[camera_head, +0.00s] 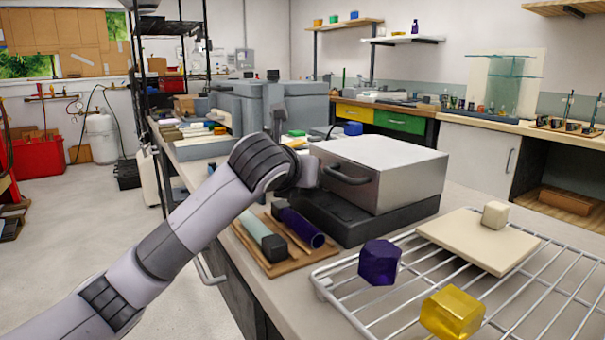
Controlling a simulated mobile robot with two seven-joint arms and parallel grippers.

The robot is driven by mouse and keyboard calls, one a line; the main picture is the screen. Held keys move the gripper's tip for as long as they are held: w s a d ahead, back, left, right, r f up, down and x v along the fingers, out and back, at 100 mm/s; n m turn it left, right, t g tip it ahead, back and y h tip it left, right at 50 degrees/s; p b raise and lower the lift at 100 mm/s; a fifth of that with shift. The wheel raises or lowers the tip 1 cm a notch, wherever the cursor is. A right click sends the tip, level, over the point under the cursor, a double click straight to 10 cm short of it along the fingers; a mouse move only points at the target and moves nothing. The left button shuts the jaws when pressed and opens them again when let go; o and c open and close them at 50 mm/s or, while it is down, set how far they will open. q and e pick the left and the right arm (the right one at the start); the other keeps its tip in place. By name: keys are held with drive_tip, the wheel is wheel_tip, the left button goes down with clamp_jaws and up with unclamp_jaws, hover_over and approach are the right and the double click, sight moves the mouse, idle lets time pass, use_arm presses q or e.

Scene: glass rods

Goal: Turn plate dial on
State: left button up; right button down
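A silver metal box (392,165) with a dark handle (345,176) on its front sits on a black base (345,214) on the bench. No dial can be made out on the base or box; part of their left side is behind my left arm. My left arm comes in from the lower left, and its wrist end is at the box's left front corner. My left gripper (308,172) is mostly hidden by the wrist, so its fingers cannot be made out. Whether it touches the box cannot be told. My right gripper is not in view.
A wooden tray (281,266) with a pale green rod (256,232) and a purple rod (303,227) lies below my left wrist. A wire rack (375,318) at right holds a purple block (379,262), a yellow block (452,313) and a cream slab (470,242) with a small cube (495,215).

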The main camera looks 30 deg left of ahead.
use_arm(q)
clamp_jaws()
drive_tip(key=shift+s+r, duration=0.1)
